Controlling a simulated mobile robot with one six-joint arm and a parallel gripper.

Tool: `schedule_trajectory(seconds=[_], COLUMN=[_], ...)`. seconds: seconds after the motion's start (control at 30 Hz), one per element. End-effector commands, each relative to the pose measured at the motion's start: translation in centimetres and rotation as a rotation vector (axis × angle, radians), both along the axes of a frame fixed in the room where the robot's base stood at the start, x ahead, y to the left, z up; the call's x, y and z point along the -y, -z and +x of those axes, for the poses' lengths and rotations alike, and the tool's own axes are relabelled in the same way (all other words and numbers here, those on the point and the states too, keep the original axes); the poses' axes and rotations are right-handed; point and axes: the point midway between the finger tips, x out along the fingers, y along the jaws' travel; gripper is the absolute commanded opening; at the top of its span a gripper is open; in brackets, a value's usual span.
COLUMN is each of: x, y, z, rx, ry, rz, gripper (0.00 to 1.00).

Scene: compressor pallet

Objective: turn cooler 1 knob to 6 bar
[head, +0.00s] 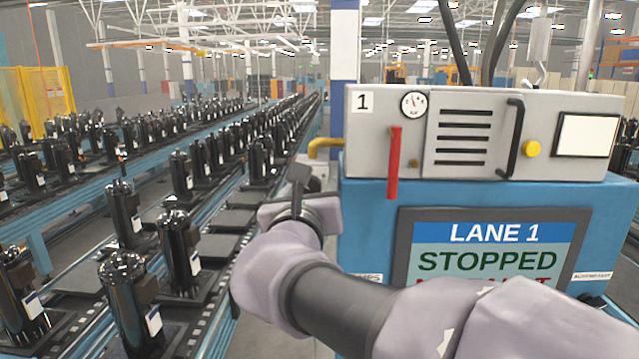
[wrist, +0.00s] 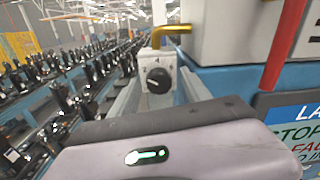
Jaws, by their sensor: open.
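The cooler 1 knob (wrist: 158,80) is a round black dial on a pale plate below a yellow pipe in the wrist view. My gripper (head: 302,180) is open and empty. In the wrist view the knob appears beyond it, between its two pale fingers; I cannot tell how close they are to it. In the head view my gripper and wrist hide the knob. Cooler 1 (head: 470,90), a grey box labelled 1, carries a round gauge (head: 413,104) whose exact reading is unclear.
A red handle (head: 394,160) hangs on the cooler's front, right of my gripper. The yellow pipe (head: 325,145) leaves its left side. The blue cabinet below holds a screen (head: 485,250) reading LANE 1 STOPPED. Conveyors with black compressors (head: 125,290) run along the left.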

Motion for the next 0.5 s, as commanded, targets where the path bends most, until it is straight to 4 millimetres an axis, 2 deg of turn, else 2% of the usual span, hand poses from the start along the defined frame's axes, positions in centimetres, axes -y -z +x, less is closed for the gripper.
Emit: schedule_trajectory(seconds=[0.13, 0.37, 0.5], x=[0.10, 0.08, 0.09], y=[0.06, 0.08, 0.07], z=[0.82, 0.87, 0.86], rx=[-0.002, -0.001, -0.001], ry=[0.000, 0.000, 0.000], rz=[0.000, 0.001, 0.001], gripper=[0.56, 0.56, 0.30])
